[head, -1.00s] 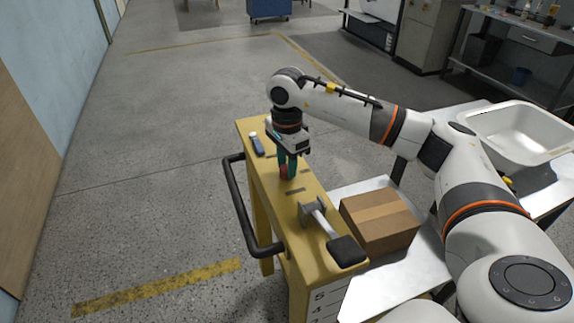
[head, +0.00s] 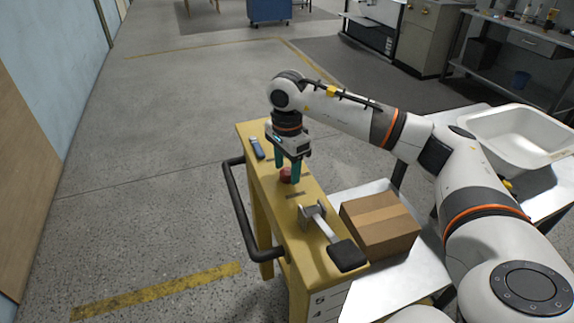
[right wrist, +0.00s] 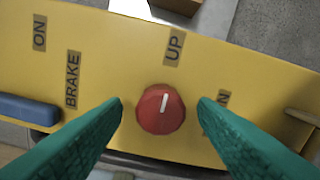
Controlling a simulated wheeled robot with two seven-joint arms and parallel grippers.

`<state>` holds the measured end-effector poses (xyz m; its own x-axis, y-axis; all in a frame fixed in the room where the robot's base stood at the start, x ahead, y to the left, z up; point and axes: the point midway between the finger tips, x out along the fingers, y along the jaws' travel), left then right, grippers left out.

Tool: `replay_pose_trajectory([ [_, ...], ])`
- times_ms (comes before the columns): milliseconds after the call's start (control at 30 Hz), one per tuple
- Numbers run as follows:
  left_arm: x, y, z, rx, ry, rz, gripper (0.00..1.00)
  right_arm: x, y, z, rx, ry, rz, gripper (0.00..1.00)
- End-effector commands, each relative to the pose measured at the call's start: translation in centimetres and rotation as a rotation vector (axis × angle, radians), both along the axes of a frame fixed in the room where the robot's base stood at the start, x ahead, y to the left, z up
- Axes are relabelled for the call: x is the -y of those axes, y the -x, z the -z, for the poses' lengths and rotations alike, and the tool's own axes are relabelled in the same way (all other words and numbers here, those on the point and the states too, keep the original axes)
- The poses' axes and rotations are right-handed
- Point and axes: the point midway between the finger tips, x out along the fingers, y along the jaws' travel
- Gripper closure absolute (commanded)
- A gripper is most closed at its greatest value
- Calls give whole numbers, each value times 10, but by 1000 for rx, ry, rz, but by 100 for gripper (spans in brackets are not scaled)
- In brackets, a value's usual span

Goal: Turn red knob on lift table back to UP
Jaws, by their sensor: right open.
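The red knob (head: 285,174) is on the yellow top of the lift table (head: 318,240). In the right wrist view the knob (right wrist: 160,118) is round, and its white mark points up the picture, toward the UP label (right wrist: 174,47). A second label, partly hidden by a finger, ends in N (right wrist: 223,98). My right gripper (head: 287,168) is open above the knob, pointing down. Its teal fingers (right wrist: 160,108) stand on either side of the knob with gaps between. My left gripper is not in view.
A blue lever (head: 257,148) sits at the top's far end, by the BRAKE label (right wrist: 72,79). A black-padded pedal or lever (head: 346,255) is nearer. A black handle bar (head: 238,215) runs along the left side. A cardboard box (head: 380,224) and white basin (head: 515,135) are right.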

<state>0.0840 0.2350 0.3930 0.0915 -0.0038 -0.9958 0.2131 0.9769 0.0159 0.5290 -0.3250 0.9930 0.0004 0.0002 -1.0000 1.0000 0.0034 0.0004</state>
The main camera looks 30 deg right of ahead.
Motion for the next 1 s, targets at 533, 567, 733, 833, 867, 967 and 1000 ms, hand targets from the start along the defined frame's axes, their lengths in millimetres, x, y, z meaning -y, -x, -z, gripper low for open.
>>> replay_pose_trajectory([
  [533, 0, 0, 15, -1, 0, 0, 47, 0, -1, -91, 5, -2, -1, 46],
  [567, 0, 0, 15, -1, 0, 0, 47, 0, -1, -96, 5, -2, -1, 46],
  [733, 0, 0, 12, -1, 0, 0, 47, 0, -1, -116, 3, -1, -1, 46],
  [833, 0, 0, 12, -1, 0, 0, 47, 0, 0, -120, 1, 0, -1, 46],
  [867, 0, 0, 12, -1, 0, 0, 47, 0, 0, -120, 1, 0, -1, 46],
  [967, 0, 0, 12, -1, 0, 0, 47, 0, 0, -120, 0, 0, -1, 46],
  [1000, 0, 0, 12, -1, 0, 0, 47, 0, 0, -120, 1, 0, -1, 46],
])
